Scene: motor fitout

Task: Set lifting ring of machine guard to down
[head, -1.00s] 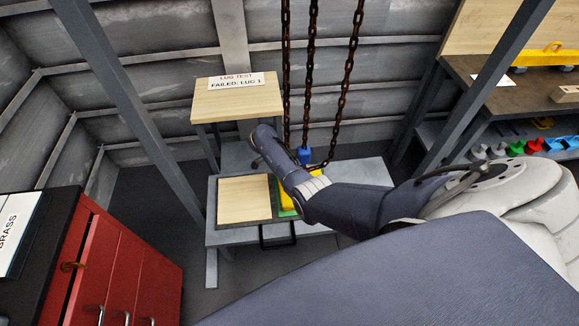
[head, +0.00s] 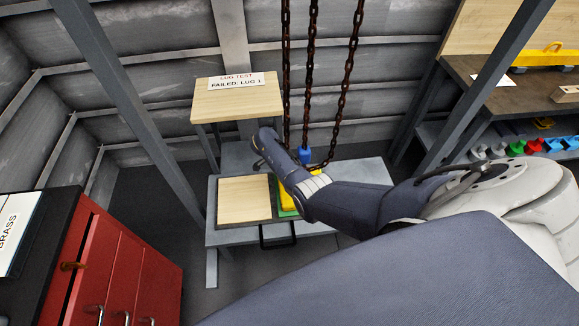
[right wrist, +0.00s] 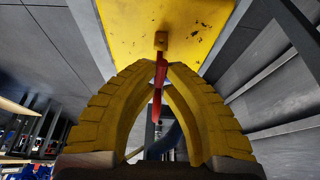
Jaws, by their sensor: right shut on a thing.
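The machine guard is a yellow body (right wrist: 125,22), its flat face filling the top of the right wrist view. In the head view a small yellow part (head: 287,201) shows beside my right arm, which hides the rest. The lifting ring (right wrist: 160,72) is red, seen nearly edge-on, and hangs from a small yellow lug (right wrist: 161,40) on that face. My right gripper (right wrist: 161,66) has its yellow fingers shut on the ring, close to the lug. In the head view my arm hides the ring and fingertips. My left gripper is in neither current view.
Rusty chains (head: 309,80) hang above the grey bench (head: 350,173), with a blue piece (head: 304,155) near my arm. A wooden stand (head: 238,103) bears a lug test sign (head: 236,81). A red cabinet (head: 115,270) stands at left, shelves at right.

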